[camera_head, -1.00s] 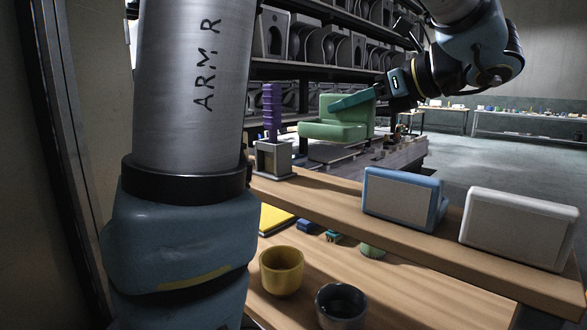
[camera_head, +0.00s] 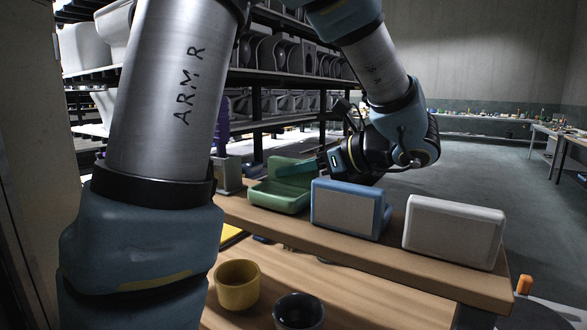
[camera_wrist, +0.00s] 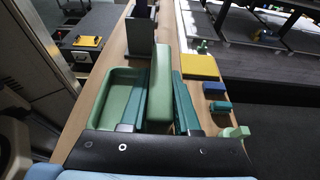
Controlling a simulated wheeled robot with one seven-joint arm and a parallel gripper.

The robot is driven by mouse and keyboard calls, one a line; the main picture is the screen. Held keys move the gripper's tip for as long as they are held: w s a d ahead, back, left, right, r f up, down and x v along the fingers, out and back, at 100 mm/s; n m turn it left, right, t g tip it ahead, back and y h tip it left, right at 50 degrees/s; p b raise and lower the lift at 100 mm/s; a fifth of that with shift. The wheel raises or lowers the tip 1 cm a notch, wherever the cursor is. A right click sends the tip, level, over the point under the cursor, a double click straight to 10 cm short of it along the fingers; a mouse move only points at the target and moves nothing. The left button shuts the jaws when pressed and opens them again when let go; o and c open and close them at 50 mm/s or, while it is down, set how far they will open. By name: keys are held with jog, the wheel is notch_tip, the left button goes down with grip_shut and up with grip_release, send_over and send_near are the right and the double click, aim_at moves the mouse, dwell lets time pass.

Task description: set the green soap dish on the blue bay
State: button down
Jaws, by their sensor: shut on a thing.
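The green soap dish (camera_head: 279,196) is L-shaped, with a shallow tray and an upright wall. My gripper (camera_head: 312,167) is shut on that wall. In the wrist view the teal fingers of my gripper (camera_wrist: 158,85) lie on both sides of the wall, with the dish's tray (camera_wrist: 118,100) to the left. The dish is over the upper wooden shelf, just left of a blue-framed piece (camera_head: 346,210) with a grey face. I cannot tell whether it rests on the shelf or hovers. No bay marking is clearly visible; the blue-framed piece is the large blue thing there.
A white-framed piece (camera_head: 453,232) stands right of the blue one. A grey holder with a purple stack (camera_head: 222,130) stands left of the dish. A yellow cup (camera_head: 237,285) and a dark cup (camera_head: 298,311) are on the lower board. A yellow slab (camera_wrist: 200,67) lies beside the shelf.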

jog(key=shift+f, duration=0.15)
jog(key=c, duration=0.6)
grip_release()
jog(key=shift+c, duration=0.2)
